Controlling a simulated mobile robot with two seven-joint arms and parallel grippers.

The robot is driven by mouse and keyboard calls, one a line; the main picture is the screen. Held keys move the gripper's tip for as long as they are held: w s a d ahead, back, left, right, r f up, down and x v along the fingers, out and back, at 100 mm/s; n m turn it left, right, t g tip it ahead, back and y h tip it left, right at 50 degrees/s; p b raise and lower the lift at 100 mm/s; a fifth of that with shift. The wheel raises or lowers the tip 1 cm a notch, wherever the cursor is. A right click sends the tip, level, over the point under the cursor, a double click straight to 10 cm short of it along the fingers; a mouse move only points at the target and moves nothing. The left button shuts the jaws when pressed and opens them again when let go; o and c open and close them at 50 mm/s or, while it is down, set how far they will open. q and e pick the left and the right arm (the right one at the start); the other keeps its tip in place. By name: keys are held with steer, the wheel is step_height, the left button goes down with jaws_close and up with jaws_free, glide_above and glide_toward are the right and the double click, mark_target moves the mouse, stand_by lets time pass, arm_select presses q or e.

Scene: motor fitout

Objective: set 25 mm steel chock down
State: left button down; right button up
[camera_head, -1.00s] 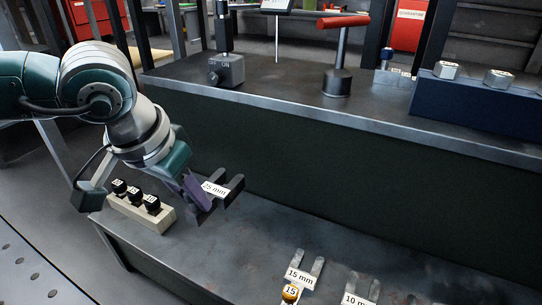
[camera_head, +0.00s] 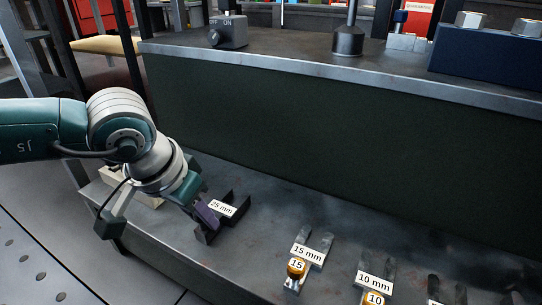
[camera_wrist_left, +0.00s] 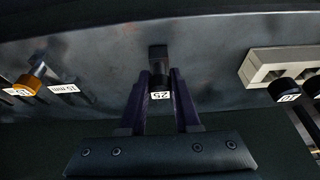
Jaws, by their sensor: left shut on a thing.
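The 25 mm steel chock (camera_head: 232,208) is a dark forked piece with a white "25 mm" label, at the left part of the lower bench shelf (camera_head: 190,265). My left gripper (camera_head: 208,214) is shut on it. In the left wrist view, a black knob marked 25 (camera_wrist_left: 160,88) sits between my left gripper's dark purple fingers (camera_wrist_left: 163,95). The chock lies roughly level, at or just above the shelf; I cannot tell whether it touches. My right gripper is not in view.
A 15 mm chock (camera_head: 316,244) with an orange knob and a 10 mm chock (camera_head: 374,284) lie to the right on the shelf. A pale block with black knobs (camera_wrist_left: 262,66) stands on the other side. A dark green wall (camera_head: 300,150) rises behind.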

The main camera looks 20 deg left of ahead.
arm_select(q)
steer(key=shift+w, duration=0.1)
steer(key=shift+f, duration=0.1)
steer(key=c, duration=0.6)
jaws_free()
